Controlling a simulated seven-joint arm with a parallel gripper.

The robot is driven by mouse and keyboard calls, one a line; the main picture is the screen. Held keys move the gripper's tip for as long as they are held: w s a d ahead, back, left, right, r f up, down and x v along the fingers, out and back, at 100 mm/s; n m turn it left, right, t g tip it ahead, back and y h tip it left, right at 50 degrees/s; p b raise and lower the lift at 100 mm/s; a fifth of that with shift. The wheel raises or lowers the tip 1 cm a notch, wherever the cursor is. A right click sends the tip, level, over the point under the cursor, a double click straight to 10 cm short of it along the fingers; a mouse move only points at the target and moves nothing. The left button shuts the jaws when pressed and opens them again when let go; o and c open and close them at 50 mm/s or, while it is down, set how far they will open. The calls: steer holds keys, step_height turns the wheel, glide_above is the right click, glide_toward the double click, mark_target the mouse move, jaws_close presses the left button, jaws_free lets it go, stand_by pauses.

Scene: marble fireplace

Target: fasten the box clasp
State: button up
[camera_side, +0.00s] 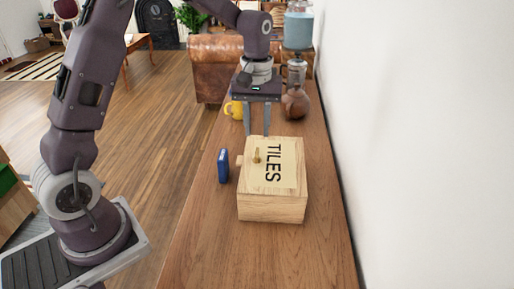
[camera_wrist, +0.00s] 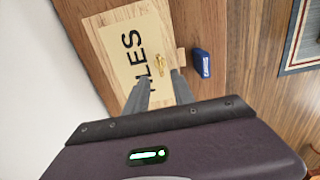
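A pale wooden box (camera_side: 270,208) marked TILES stands on the wooden tabletop with its lid down. A small brass clasp piece (camera_side: 257,155) stands up from the lid, near a wooden tab (camera_side: 239,160) at the box's left edge. In the wrist view the brass clasp (camera_wrist: 160,64) shows near the box edge, just beyond the fingertips; whether it is fastened I cannot tell. My gripper (camera_side: 257,134) is open and empty, fingers pointing down at the box's far edge. In the wrist view my gripper (camera_wrist: 160,77) shows a clear gap between its fingers.
A yellow mug (camera_side: 235,109) and a coffee maker (camera_side: 295,97) stand behind my gripper. A white wall (camera_side: 420,130) borders the right. The near tabletop is clear.

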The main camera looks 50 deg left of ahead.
mark_target(257, 152)
step_height(257, 152, down, 7)
steer(key=shift+f, duration=0.1)
jaws_close()
